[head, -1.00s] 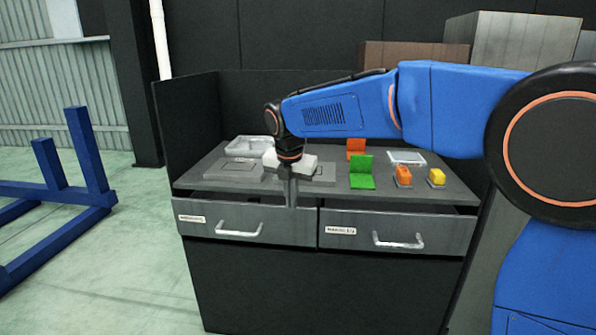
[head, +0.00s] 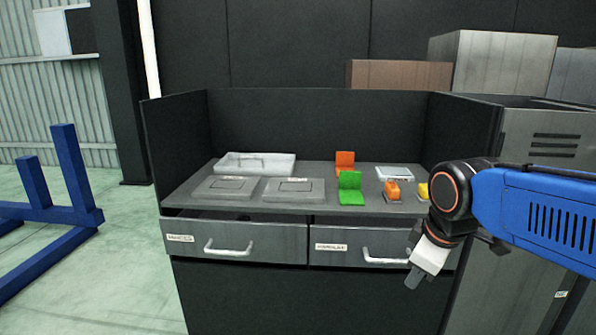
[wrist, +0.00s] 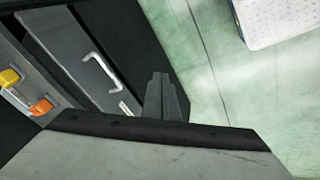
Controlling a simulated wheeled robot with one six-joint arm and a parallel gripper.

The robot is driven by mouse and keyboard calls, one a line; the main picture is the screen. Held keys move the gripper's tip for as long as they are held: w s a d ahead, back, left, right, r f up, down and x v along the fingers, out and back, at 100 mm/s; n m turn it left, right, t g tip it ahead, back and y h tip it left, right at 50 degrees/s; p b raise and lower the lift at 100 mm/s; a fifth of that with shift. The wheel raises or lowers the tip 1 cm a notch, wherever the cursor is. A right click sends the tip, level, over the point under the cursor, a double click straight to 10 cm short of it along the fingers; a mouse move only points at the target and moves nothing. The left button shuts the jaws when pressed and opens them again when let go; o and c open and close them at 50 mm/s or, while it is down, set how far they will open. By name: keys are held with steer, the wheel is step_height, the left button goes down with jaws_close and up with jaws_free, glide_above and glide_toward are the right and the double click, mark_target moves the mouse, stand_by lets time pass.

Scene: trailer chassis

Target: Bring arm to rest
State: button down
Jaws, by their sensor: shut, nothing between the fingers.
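My gripper (head: 413,279) is at the right of the head view, in front of the right drawer (head: 375,246) and pointing down and to the left. Its fingers are shut and hold nothing. In the wrist view the closed fingers (wrist: 161,88) stand beside the cabinet front, over the green floor. My blue arm reaches in from the right edge of the head view. The left drawer (head: 236,240) and the right drawer both look slightly open, with a dark gap under the worktop.
The worktop (head: 330,200) carries two grey flat plates (head: 225,187), a pale tray (head: 255,164), an orange bracket (head: 344,160), a green bracket (head: 351,190), an orange block (head: 392,191) and a yellow block (head: 423,191). A blue frame (head: 60,205) stands at left. Floor between is clear.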

steer(key=s+d+f+m, duration=0.5)
steer(key=s+f+m, duration=0.2)
steer(key=s+m, duration=0.2)
steer(key=shift+s+m+t, duration=0.4)
steer(key=shift+s, duration=0.75)
